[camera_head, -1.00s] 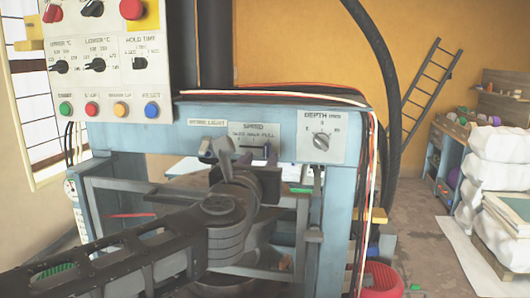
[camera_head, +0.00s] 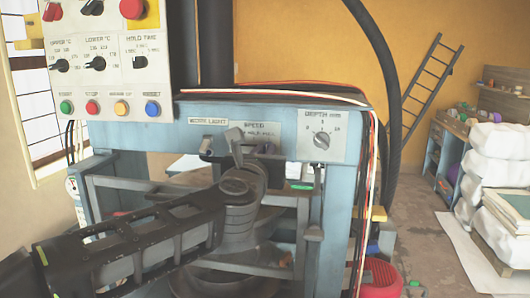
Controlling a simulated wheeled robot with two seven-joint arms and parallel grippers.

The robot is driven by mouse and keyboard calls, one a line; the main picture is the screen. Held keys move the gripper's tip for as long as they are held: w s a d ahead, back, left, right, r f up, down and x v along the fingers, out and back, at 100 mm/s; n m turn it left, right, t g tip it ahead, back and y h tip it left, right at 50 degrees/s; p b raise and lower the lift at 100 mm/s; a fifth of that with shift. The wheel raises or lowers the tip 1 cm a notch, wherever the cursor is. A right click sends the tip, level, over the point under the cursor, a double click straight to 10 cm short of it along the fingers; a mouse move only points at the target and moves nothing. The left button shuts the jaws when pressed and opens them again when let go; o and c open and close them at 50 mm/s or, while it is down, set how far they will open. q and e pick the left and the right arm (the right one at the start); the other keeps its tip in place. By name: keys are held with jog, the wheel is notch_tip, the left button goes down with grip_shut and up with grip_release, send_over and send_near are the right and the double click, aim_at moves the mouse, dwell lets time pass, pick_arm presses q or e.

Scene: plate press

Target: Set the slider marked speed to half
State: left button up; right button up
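The speed slider's plate (camera_head: 262,128) is on the front beam of the blue press, with a scale below its label. Only the right part of the scale shows, with the half and full marks. My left gripper (camera_head: 235,143) is in front of the left part of this plate and hides it. The slider's knob is small and dark and seems to be near the full end, partly behind my gripper; its exact setting is unclear. I cannot make out whether the fingers touch anything or how far apart they are. My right gripper is out of view.
A work light label (camera_head: 208,121) is left of the plate, and a depth dial (camera_head: 321,140) is to its right. A control box (camera_head: 108,60) with knobs and coloured buttons hangs at upper left. Red and white cables (camera_head: 371,150) run down the press's right side.

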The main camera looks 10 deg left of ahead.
pick_arm(q)
grip_shut()
dwell(0.8)
jog(key=a+b, duration=0.1)
jog(key=a, duration=0.2)
jog(key=shift+a, duration=0.35)
jog(key=shift+d, duration=0.15)
jog(key=o, duration=0.6)
grip_release()
